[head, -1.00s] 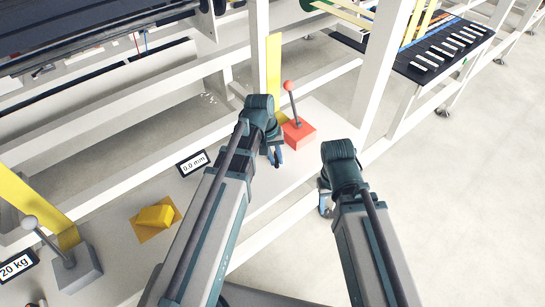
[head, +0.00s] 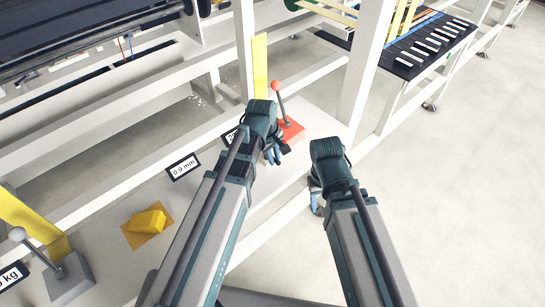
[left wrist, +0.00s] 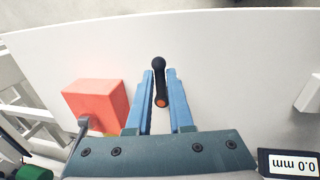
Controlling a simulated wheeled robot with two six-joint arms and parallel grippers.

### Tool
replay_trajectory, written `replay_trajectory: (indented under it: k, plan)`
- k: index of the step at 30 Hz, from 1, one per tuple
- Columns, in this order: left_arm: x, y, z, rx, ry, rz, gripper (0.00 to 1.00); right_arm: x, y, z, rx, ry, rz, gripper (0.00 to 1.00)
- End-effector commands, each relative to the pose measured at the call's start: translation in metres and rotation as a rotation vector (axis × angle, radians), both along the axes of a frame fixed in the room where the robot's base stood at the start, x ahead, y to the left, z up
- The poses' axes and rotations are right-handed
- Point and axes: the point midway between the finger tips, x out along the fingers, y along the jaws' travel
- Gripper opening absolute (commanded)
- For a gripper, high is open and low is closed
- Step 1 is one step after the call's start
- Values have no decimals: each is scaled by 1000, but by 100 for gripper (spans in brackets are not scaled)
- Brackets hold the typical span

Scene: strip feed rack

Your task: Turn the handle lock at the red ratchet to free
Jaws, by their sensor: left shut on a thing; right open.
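The red ratchet (head: 290,131) is a red box with a lever ending in a red ball, on the white shelf beyond my left gripper. Its red box also shows in the left wrist view (left wrist: 95,104), left of the fingers and apart from them. My left gripper (left wrist: 159,78) is shut on the handle lock (left wrist: 160,84), a small black handle with a rounded end and an orange end face. In the head view the left gripper (head: 273,154) is just in front of the red box, and my wrist partly hides that area. My right gripper (head: 316,203) is open, beside the shelf edge.
A "0.0 mm" display (head: 184,167) stands left of my left arm. A yellow block (head: 148,221) and a grey lever box (head: 68,279) are further left on the shelf. A white post (head: 363,75) rises behind the ratchet. Open floor lies to the right.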

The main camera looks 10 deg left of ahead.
Motion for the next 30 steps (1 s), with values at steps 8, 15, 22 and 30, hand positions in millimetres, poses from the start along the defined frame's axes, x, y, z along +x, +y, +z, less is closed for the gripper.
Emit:
replay_trajectory:
  k: [8,15,22,30]
  plan:
    - [1,-1,0,0,0,26,0,0,0,0,0,0,0,50]
    - [1,-1,0,1,-1,27,0,0,0,0,0,0,0,50]
    - [1,-1,0,0,0,26,48,0,0,0,0,0,0,50]
    - [1,-1,0,0,0,25,49,0,0,0,0,0,0,50]
